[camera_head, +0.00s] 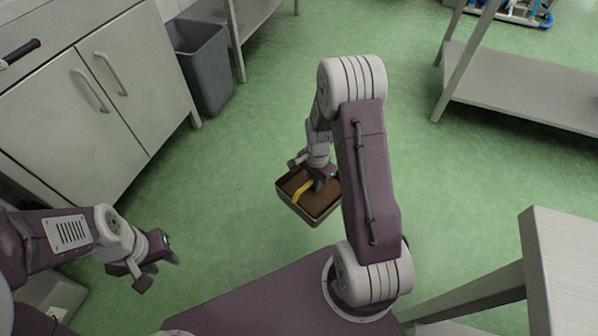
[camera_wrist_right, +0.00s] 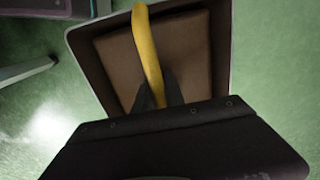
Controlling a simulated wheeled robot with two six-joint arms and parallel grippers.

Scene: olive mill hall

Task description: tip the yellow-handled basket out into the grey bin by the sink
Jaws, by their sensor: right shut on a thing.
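The basket (camera_head: 291,204) is a small square container with a light rim, brown inside and with a yellow handle (camera_head: 304,190). My right gripper (camera_head: 321,184) is shut on the yellow handle and holds the basket roughly level in front of me, over the green floor. In the right wrist view the handle (camera_wrist_right: 149,50) runs between the dark fingers (camera_wrist_right: 158,92), above a flat brown surface in the basket (camera_wrist_right: 222,45). The grey bin (camera_head: 208,75) stands on the floor at the upper left, beside the cabinet. My left gripper (camera_head: 158,272) is empty, its fingers apart, at the lower left.
A cabinet (camera_head: 95,100) with two doors stands at the left, with a dark-handled object (camera_head: 20,52) on top. A metal table (camera_head: 250,15) is right of the bin. A shelf rack (camera_head: 520,85) stands upper right, another table (camera_head: 565,260) lower right. The middle floor is clear.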

